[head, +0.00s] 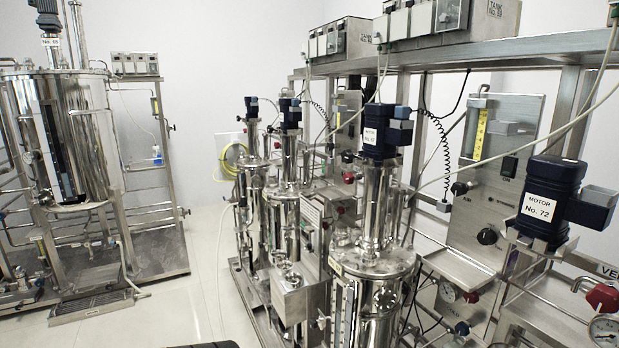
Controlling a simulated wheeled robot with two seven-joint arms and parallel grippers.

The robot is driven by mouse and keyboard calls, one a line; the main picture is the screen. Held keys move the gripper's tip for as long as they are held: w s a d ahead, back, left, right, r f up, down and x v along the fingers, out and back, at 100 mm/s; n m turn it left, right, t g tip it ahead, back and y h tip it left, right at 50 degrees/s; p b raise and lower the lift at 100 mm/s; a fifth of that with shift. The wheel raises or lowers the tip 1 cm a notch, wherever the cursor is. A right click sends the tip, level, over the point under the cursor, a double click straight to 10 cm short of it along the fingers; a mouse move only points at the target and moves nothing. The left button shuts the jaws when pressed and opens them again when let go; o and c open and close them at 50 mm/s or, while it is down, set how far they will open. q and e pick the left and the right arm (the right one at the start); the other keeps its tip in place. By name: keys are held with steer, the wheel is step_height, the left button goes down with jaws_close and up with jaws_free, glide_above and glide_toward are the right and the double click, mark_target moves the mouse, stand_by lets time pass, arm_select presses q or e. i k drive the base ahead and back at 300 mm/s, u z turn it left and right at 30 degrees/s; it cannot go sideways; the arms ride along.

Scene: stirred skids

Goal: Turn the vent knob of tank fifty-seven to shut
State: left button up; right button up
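A steel tank (376,262) stands right of centre under a dark blue motor (380,132). The motor's white label is small; its number seems to end in 7, and I cannot read it surely as fifty-seven. A steel panel (522,120) to its right carries a black knob (487,236) and a smaller black knob (459,188). I cannot tell which tank these serve. At the right edge a red handle (603,296) sits below a plate (607,270) whose cut-off lettering starts "VE". No vent knob is clearly marked for tank fifty-seven. Neither gripper is in view.
Motor No. 72 (550,200) stands close at the right. More steel tanks (285,215) line the skid behind. A control box (432,20) tops the shelf (480,52). Another tank skid (75,150) stands left. The pale floor (190,300) between the skids is clear.

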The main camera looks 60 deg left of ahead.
mark_target(348, 179)
steer(key=u, duration=1.1)
steer(key=k, duration=1.35)
steer(key=z, duration=0.05)
steer(key=i, duration=0.5)
steer(key=u, duration=1)
steer(key=i, duration=0.75)
steer(key=z, duration=0.55)
steer(key=i, duration=0.8)
steer(key=z, duration=0.85)
